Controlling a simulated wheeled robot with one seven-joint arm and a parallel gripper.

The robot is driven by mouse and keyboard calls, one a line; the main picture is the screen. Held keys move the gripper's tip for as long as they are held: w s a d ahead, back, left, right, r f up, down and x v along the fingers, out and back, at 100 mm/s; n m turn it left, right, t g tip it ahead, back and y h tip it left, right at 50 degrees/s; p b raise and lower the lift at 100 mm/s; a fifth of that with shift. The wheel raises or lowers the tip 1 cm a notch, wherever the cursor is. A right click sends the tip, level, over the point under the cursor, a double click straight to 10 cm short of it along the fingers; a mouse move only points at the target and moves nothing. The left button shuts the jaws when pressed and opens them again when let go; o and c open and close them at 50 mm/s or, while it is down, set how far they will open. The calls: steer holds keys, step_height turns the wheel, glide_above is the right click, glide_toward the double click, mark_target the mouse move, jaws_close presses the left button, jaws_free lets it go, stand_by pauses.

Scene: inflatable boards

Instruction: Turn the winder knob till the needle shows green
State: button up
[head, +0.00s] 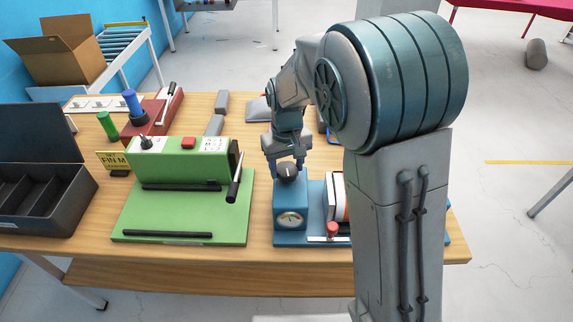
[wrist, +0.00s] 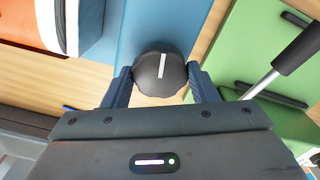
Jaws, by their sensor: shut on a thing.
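The winder knob (head: 288,170) is dark grey and round and sits on top of a blue winder box (head: 288,196). In the wrist view the knob (wrist: 160,72) shows a white line on its top, close to upright in the picture. My gripper (head: 287,166) points down over the box, and its two blue fingers (wrist: 160,85) are shut on the knob, one on each side. A round dial (head: 290,219) is on the box's front face. Its needle and coloured zones are too small to read surely.
A white and orange roll (head: 337,198) and a red-topped lever (head: 332,229) stand right of the winder box on the same blue base. A green machine (head: 180,165) with a black-handled lever (head: 234,185) stands to the left. A black divided tray (head: 40,195) is at far left.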

mark_target(286, 168)
steer(key=m, duration=0.5)
steer(key=shift+m, duration=0.3)
steer(key=m, duration=0.5)
stand_by(0.4)
steer(key=o, duration=1)
steer(key=shift+r, duration=0.1)
step_height(286, 168, up, 14)
steer(key=shift+f, duration=0.15)
